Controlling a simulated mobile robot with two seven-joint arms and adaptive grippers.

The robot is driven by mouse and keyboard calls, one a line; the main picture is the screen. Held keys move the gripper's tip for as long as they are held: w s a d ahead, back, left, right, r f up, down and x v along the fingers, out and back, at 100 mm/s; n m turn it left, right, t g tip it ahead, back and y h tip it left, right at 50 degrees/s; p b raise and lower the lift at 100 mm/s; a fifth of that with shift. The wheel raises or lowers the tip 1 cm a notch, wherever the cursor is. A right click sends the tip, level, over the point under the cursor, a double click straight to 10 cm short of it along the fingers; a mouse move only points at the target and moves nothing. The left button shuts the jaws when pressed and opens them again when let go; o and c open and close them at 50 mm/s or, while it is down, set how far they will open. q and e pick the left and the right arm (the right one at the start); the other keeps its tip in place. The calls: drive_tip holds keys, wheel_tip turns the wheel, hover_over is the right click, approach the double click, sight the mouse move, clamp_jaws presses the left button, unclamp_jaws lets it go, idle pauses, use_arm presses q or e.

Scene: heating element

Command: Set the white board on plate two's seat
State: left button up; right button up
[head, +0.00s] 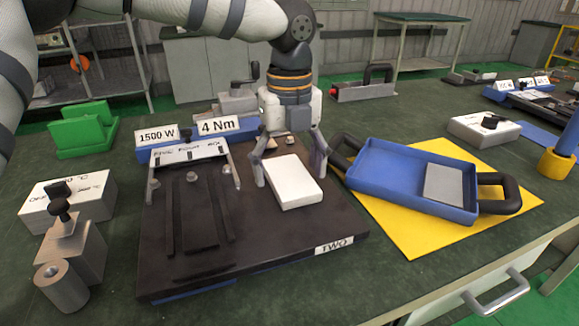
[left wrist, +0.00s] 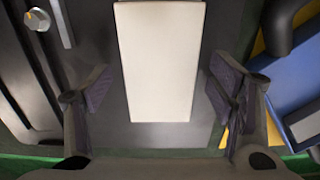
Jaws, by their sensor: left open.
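The white board (head: 292,181) lies flat on the right part of the dark plate labelled TWO (head: 330,222). It also shows in the left wrist view (left wrist: 160,62), between the spread fingers. My left gripper (head: 290,172) comes down over the board from behind. Its fingers are open, one on each side of the board, with a gap visible on both sides in the left wrist view (left wrist: 160,100). The seat itself cannot be told apart from the plate's surface around the board. My right gripper is in neither view.
A blue tray (head: 385,185) with black handles and a grey block stands on a yellow mat (head: 420,240) to the right. Dark bars and a metal frame (head: 195,165) occupy the plate's left part. Grey switch blocks (head: 75,250) stand at left, and a green holder (head: 85,130) behind them.

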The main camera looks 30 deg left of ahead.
sight(289, 174)
use_arm(q)
wheel_tip(289, 174, up, 12)
drive_tip(key=p, duration=0.1)
idle(0.5)
